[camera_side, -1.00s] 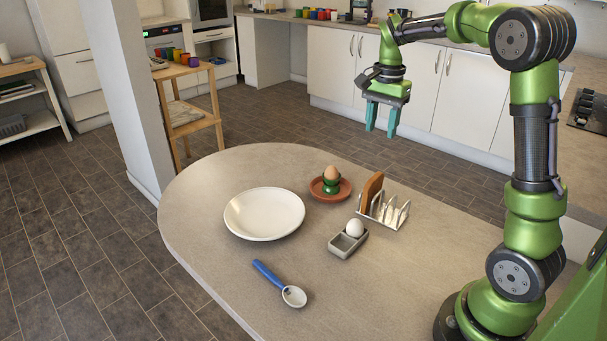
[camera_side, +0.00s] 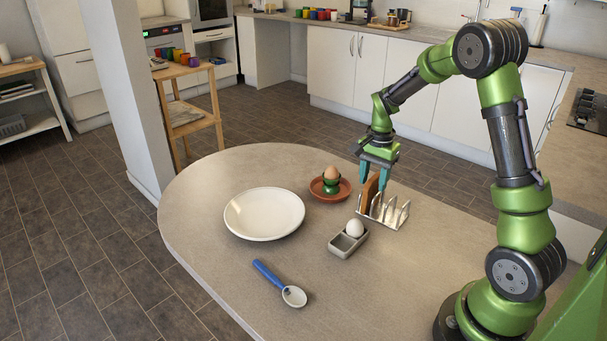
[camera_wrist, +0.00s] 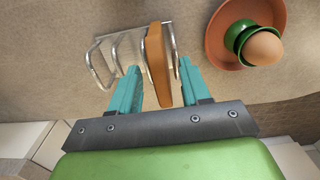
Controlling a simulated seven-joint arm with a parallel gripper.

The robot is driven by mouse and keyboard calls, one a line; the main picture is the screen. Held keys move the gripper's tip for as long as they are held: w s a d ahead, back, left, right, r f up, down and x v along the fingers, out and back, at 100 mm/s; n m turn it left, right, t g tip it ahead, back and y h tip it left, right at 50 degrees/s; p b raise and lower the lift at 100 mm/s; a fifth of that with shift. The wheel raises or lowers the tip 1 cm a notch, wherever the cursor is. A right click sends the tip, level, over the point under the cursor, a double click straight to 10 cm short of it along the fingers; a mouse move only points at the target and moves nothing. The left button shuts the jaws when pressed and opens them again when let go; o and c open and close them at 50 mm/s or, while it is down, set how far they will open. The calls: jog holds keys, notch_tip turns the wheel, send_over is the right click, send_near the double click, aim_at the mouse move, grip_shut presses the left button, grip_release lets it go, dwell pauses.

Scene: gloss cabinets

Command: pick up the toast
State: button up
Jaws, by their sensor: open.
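The toast (camera_side: 369,193) is a brown slice standing upright in the end slot of a metal toast rack (camera_side: 392,213). My gripper (camera_side: 373,178) is over the toast in the side view, with its teal fingers pointing down. The rack (camera_wrist: 104,58) extends to the left there. I cannot tell whether either finger touches the toast.
A brown egg (camera_side: 331,172) in a green cup stands on a terracotta saucer (camera_side: 319,195) beside the rack. A white egg (camera_side: 354,228) sits in a grey holder (camera_side: 343,246). A white plate (camera_side: 264,214) and a blue-handled scoop (camera_side: 268,273) lie farther left. The table's front is mostly clear.

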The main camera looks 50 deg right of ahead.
jog(key=shift+f, duration=0.65)
grip_shut()
jog(key=shift+r, duration=0.1)
notch_tip(320, 180, up, 10)
jog(key=shift+f, duration=0.1)
